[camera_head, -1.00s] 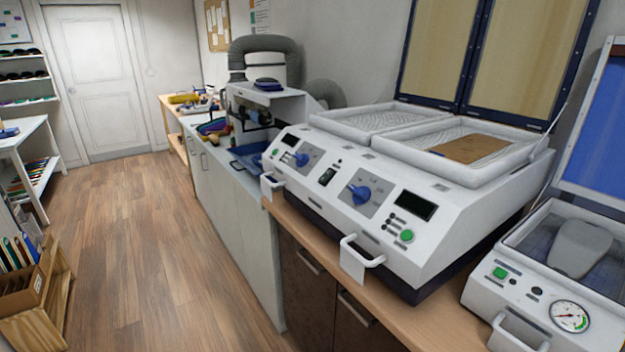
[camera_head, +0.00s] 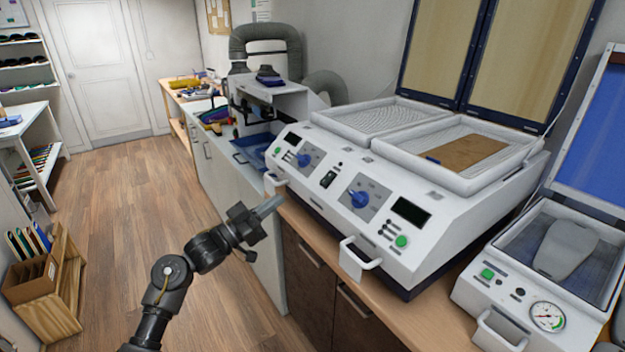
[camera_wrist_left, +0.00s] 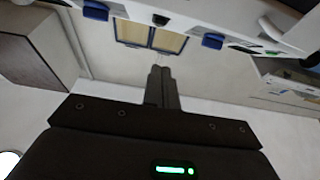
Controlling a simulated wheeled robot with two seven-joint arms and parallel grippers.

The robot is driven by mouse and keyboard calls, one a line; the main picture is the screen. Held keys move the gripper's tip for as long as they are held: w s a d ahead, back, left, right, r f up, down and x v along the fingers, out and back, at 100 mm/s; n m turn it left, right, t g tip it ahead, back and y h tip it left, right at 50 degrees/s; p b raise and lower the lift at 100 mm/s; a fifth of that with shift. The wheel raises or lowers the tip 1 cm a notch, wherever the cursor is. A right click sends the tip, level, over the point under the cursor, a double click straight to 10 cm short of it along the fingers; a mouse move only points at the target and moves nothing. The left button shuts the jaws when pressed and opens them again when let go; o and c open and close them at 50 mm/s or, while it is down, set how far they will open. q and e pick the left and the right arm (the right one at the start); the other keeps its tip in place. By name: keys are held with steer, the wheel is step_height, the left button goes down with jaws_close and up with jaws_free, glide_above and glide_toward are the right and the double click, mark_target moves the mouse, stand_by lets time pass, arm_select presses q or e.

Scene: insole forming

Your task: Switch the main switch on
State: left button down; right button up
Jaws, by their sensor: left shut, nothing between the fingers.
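The white two-bay heating machine (camera_head: 455,230) stands on the counter. A small black rocker switch (camera_head: 327,179), which looks like the main switch, sits on its sloped front panel between two blue knobs. I cannot tell its position. In the left wrist view the dark switch (camera_wrist_left: 161,20) shows at the top edge between the blue knobs. My left gripper (camera_head: 272,207) is shut and empty, in front of the machine, left of and below the switch, apart from the panel. Its closed fingertips also show in the left wrist view (camera_wrist_left: 160,75). My right gripper is out of view.
A blue knob (camera_head: 359,199), a green button (camera_head: 401,241) and a protruding handle (camera_head: 358,258) are on the machine's front. A vacuum press with a gauge (camera_head: 547,316) stands at the right.

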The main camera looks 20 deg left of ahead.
mark_target(313, 184)
arm_select(q)
steer(key=shift+s+d+r+m+h, duration=0.1)
steer(key=shift+s+r+m+h, duration=0.05)
steer(key=shift+r, duration=0.3)
steer(key=shift+s+r+m+h, duration=0.1)
steer(key=shift+r+m+h, duration=0.05)
steer(key=shift+r, duration=0.25)
steer(key=shift+w+d+r+p, duration=0.1)
steer(key=shift+w+d+p, duration=0.75)
steer(key=shift+w+d, duration=0.55)
steer(key=shift+w+d+f+p, duration=0.1)
steer(key=shift+w+d+p, duration=0.85)
steer(key=shift+w, duration=0.65)
steer(key=shift+w+d+r+p, duration=0.1)
steer(key=shift+w+d+p, duration=0.6)
steer(key=shift+w+d, duration=0.75)
steer(key=shift+a, duration=0.1)
